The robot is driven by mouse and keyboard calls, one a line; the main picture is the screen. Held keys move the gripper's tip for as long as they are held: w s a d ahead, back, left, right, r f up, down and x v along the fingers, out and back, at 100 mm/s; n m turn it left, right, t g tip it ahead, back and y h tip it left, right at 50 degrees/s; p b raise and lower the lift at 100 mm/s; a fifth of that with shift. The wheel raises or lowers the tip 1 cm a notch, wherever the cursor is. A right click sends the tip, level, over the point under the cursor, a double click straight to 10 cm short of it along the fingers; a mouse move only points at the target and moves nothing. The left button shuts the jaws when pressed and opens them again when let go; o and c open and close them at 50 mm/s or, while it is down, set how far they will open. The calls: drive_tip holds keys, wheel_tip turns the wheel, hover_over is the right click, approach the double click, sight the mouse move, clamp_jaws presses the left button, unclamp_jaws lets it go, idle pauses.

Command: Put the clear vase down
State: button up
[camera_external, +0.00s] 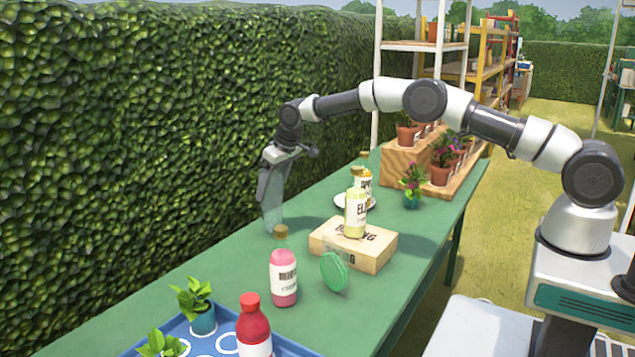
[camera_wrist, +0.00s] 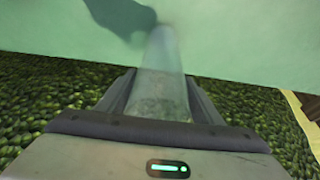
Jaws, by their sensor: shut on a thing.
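The clear vase (camera_external: 272,216) is a see-through, upright glass cylinder over the far-left part of the green table, near the hedge-side edge. My gripper (camera_external: 268,192) points down and is shut on its upper part. In the wrist view the vase (camera_wrist: 162,62) runs between the two dark fingers of my gripper (camera_wrist: 160,95), its far end over the green tabletop. A shadow lies beside that end. I cannot tell whether the base touches the table.
On the green table (camera_external: 225,265), a pink bottle (camera_external: 284,278) stands just in front of the vase. A wooden block (camera_external: 368,254) with a pale yellow bottle (camera_external: 355,215) is to the right. A blue tray (camera_external: 290,347) is at the front. Tabletop left of the pink bottle is clear.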

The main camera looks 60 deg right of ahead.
drive_tip(key=shift+f, duration=0.85)
drive_tip(key=o, duration=1.7)
drive_tip(key=shift+f, duration=0.1)
drive_tip(key=shift+o, duration=0.2)
